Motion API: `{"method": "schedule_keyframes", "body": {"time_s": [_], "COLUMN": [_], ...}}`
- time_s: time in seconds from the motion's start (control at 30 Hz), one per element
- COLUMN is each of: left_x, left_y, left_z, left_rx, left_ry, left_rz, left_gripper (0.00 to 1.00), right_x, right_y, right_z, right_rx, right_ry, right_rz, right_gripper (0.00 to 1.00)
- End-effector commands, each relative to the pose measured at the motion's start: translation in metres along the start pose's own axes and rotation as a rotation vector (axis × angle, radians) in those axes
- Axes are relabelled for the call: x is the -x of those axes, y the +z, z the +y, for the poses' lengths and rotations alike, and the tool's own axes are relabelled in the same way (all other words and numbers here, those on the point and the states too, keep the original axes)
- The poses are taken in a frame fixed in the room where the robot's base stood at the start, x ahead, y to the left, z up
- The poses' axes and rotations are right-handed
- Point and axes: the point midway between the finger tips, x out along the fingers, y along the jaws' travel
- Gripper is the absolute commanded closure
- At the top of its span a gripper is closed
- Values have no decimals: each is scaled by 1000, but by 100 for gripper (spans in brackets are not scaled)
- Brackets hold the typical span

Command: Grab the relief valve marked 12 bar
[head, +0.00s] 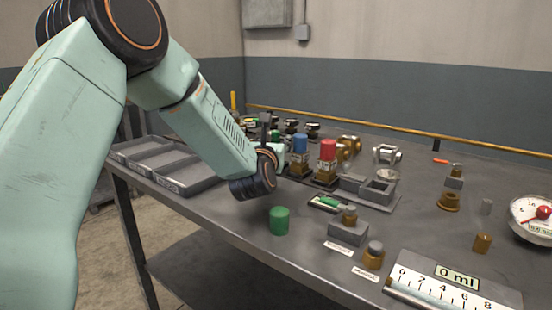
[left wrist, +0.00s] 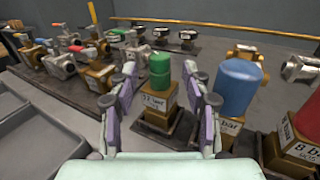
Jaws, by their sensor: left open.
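The relief valve marked 12 bar (left wrist: 158,103) has a green cap and a brass body and stands upright on a dark plate. In the left wrist view it is between and beyond the fingers of my left gripper (left wrist: 161,85), which is open and empty. I cannot tell whether they touch it. In the head view its green cap (head: 275,135) shows behind my gripper (head: 277,152), and its body is hidden. A blue-capped valve (left wrist: 238,88) stands close to the right; its number is hidden. A red-capped valve marked 8 bar (left wrist: 303,130) stands further right.
Several valves and fittings (left wrist: 85,52) stand at the left and behind. A grey divided tray (head: 165,165) lies at the table's left edge. A loose green cylinder (head: 279,220) stands near the front edge. A gauge (head: 532,217) and a scale marked 0 ml (head: 455,290) are at the right.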

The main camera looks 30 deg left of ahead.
Motion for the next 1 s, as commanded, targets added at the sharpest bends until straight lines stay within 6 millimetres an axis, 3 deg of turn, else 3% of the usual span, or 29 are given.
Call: {"method": "schedule_keyframes", "body": {"time_s": [0.2,0.43,1.0], "left_x": [-19,-21,-20], "left_y": [-1,0,0], "left_z": [0,-1,-1], "left_rx": [0,0,0], "left_ry": [-1,-1,-1], "left_rz": [0,1,0], "left_gripper": [51,51,99], "right_x": [-4,-4,-4], "right_y": [0,0,0], "right_z": [0,0,0], "right_rx": [0,0,0], "right_ry": [0,0,0], "right_rz": [0,0,0], "right_gripper": [60,60,60]}}
